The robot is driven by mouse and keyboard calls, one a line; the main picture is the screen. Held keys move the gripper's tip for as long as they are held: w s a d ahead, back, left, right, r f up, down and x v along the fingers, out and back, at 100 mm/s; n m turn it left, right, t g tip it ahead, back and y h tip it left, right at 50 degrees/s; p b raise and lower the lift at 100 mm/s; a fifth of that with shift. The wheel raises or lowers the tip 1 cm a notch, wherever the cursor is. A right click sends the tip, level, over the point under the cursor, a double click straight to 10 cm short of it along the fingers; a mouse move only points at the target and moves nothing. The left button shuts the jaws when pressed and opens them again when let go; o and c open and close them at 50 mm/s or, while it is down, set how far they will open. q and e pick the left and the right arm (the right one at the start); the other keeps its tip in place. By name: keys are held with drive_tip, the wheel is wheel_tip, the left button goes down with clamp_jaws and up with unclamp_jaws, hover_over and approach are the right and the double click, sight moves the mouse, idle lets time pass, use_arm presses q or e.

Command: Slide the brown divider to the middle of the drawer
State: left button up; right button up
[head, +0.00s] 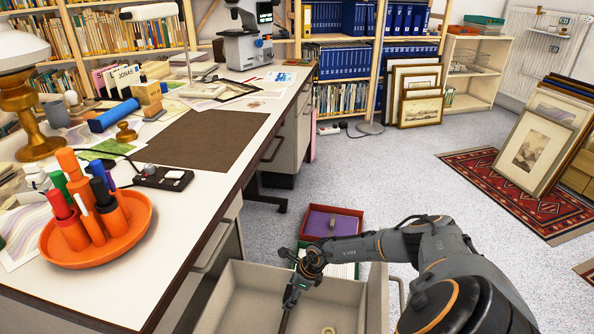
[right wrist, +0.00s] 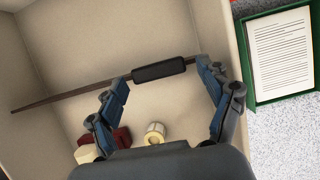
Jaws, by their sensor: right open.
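The open beige drawer (head: 237,290) is at the bottom of the head view and fills much of the right wrist view (right wrist: 60,50). The thin brown divider (right wrist: 75,92) spans the drawer there at a slant, with a dark grip piece (right wrist: 160,70) at its middle. My right gripper (right wrist: 163,72) is open, its two blue-grey fingers on either side of the grip piece with gaps to it. In the head view the right gripper (head: 294,290) reaches down into the drawer and covers part of it. My left gripper is not in view.
In the drawer, a cream roll (right wrist: 154,133), dark red pieces (right wrist: 122,137) and a cream cylinder (right wrist: 86,154) lie on the near side of the divider. A red box (head: 345,214) and a green tray (right wrist: 247,60) with a printed sheet are beside the drawer. The desk (head: 235,125) stands left.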

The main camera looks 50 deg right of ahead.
drive_tip(key=v, duration=1.1)
drive_tip(key=shift+r, duration=0.2)
drive_tip(key=shift+s, duration=0.1)
